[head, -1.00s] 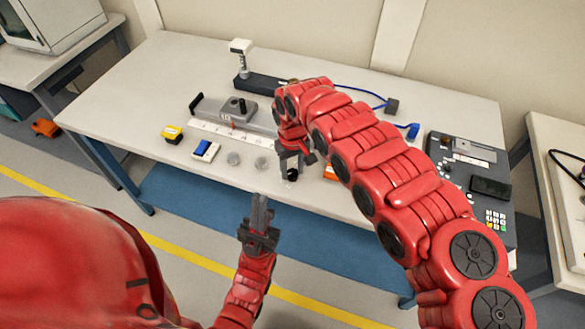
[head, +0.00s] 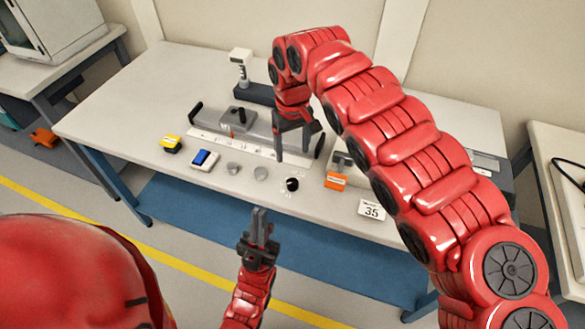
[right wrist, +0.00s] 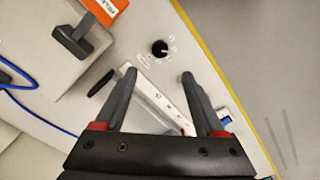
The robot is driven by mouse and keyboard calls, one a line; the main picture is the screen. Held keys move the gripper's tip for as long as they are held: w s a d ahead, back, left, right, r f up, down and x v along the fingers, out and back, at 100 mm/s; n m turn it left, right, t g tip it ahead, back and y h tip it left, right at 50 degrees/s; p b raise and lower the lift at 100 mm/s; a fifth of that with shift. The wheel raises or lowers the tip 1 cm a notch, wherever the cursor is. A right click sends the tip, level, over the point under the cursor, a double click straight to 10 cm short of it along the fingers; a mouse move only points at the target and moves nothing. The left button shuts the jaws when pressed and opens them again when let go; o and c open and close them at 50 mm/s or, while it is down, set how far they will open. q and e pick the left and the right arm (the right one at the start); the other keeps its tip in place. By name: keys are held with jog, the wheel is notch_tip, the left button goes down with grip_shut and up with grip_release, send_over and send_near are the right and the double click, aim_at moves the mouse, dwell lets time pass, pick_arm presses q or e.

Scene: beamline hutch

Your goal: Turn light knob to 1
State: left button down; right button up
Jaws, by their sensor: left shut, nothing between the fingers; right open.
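The black round knob (head: 292,184) sits near the table's front edge, with small printed marks around it. It also shows in the right wrist view (right wrist: 160,48), beyond the fingertips, with a light pointer line; the printed figures are too small to read. My right gripper (head: 293,150) is open and empty above the table, behind the knob in the head view. The wrist view shows its two fingers (right wrist: 158,74) apart, touching nothing there. My left gripper (head: 260,216) is shut and empty, in front of the table edge.
An orange block (head: 335,181) and a "35" card (head: 372,209) are to the right. A grey rail device (head: 238,118) lies behind.

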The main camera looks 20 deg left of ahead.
notch_tip(320, 180, up, 5)
jog(key=shift+r, duration=0.1)
dwell(0.5)
